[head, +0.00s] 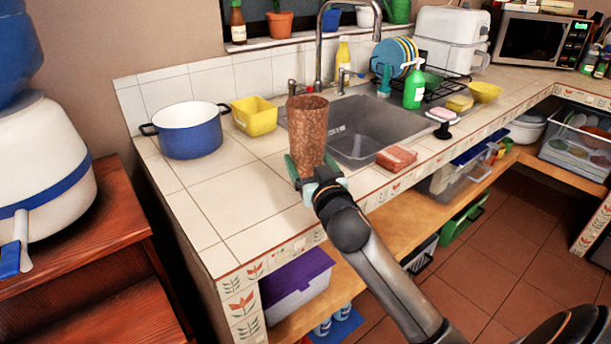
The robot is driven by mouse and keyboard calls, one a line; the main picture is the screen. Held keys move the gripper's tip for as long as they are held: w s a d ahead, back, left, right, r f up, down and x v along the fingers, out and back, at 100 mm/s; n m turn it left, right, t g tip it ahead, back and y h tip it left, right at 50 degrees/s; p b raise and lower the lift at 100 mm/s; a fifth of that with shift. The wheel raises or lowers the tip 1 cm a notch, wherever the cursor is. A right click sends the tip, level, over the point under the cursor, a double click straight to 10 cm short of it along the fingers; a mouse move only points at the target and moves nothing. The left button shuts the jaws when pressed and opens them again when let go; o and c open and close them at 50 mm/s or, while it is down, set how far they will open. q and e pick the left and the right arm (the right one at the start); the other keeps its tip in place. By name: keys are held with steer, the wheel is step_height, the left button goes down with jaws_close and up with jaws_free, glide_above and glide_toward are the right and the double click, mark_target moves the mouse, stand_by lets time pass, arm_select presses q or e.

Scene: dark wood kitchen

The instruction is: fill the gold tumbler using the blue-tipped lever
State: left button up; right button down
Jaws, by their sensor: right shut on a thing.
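The inside of the tumbler is hidden. The blue-tipped lever (9,263) is at the far left edge, low on a white water dispenser (45,165) with a blue band and a blue bottle on top. The lever is partly cut off by the frame. My left gripper is not in view.
The dispenser stands on a reddish wooden stand (100,225) left of the tiled counter (235,195). The counter's left front is clear.

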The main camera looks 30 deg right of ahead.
steer(key=shift+w+a+f, duration=0.1)
steer(key=shift+w+f, duration=0.05)
steer(key=shift+f, duration=0.65)
steer(key=shift+w+f, duration=0.1)
steer(key=shift+f, duration=0.65)
steer(key=shift+f+b, duration=0.15)
steer(key=shift+b, duration=0.15)
jaws_free()
steer(key=shift+f, duration=0.1)
